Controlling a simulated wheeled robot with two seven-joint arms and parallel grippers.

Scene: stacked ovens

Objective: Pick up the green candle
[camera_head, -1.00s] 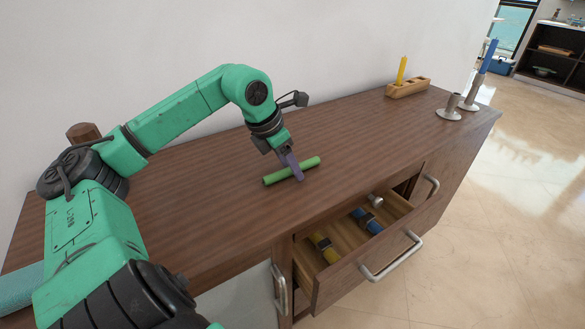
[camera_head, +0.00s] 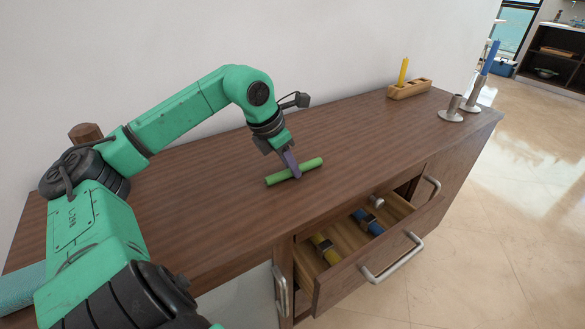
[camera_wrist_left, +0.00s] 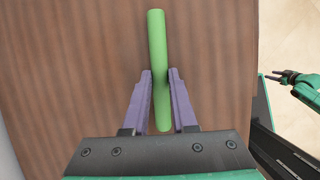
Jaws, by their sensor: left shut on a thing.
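The green candle (camera_head: 307,167) lies across the top of the brown cabinet (camera_head: 215,190), near its middle. My left gripper (camera_head: 295,174) reaches down over it with purple fingers. In the left wrist view, the green candle (camera_wrist_left: 157,45) runs between the two fingers of my left gripper (camera_wrist_left: 160,78), which is shut on it. The candle looks level and at or very close to the wood; I cannot tell whether it touches. My right gripper (camera_wrist_left: 283,78) shows small at the right edge of the left wrist view; its jaws are too small to judge.
A wooden holder (camera_head: 410,90) with a yellow candle (camera_head: 403,70) stands at the back. Two metal candlesticks (camera_head: 451,110) stand nearby, one with a blue candle (camera_head: 488,57). An open drawer (camera_head: 350,262) at the front holds yellow and blue items. The top around the green candle is clear.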

